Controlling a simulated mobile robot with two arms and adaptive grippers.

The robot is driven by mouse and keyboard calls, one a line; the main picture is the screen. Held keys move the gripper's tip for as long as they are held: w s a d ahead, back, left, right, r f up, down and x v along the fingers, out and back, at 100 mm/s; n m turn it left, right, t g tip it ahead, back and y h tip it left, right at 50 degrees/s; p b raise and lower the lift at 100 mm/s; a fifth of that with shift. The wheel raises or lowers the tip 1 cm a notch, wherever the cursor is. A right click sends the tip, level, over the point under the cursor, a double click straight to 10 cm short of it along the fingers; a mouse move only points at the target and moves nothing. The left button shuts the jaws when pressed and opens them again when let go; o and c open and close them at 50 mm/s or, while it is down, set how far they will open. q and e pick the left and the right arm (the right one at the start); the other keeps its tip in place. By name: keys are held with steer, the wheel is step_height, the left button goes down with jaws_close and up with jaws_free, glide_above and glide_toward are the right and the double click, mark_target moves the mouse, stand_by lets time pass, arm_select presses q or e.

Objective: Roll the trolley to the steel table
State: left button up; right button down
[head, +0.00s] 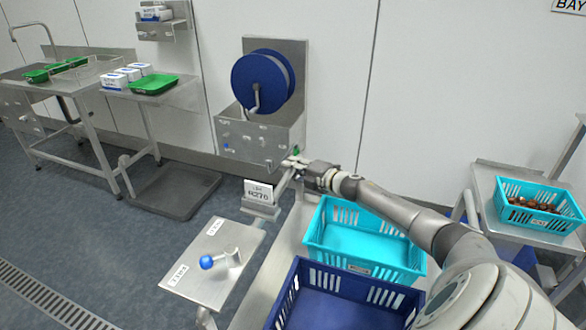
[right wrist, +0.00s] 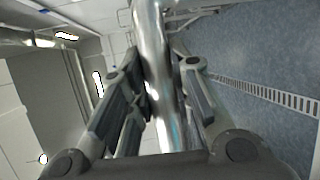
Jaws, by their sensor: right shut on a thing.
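The trolley (head: 284,262) is a pale steel cart in the lower middle of the head view. It carries a turquoise crate (head: 365,247) and a navy crate (head: 345,307), both looking empty. My right gripper (head: 294,163) is at the trolley's far end. In the right wrist view its fingers are shut around a shiny steel bar, the trolley handle (right wrist: 154,60). A steel table (head: 175,92) with white boxes and a green tray stands at the back left, beside a steel sink bench (head: 50,85). I cannot tell which is meant. My left gripper is out of view.
A steel stand with a blue ball (head: 207,262) is left of the trolley. A wall-mounted blue hose reel (head: 262,82) is ahead. A crate of dates (head: 540,222) rests on a steel stand at right. Open floor with a drain (head: 45,298) lies left.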

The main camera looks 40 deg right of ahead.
steer(key=c, duration=1.3)
jaws_free()
steer(key=shift+d, duration=0.1)
steer(key=s+r, duration=0.2)
steer(key=s, duration=0.9)
steer(key=shift+s+d, duration=0.35)
steer(key=shift+d, duration=0.05)
steer(key=shift+r, duration=0.1)
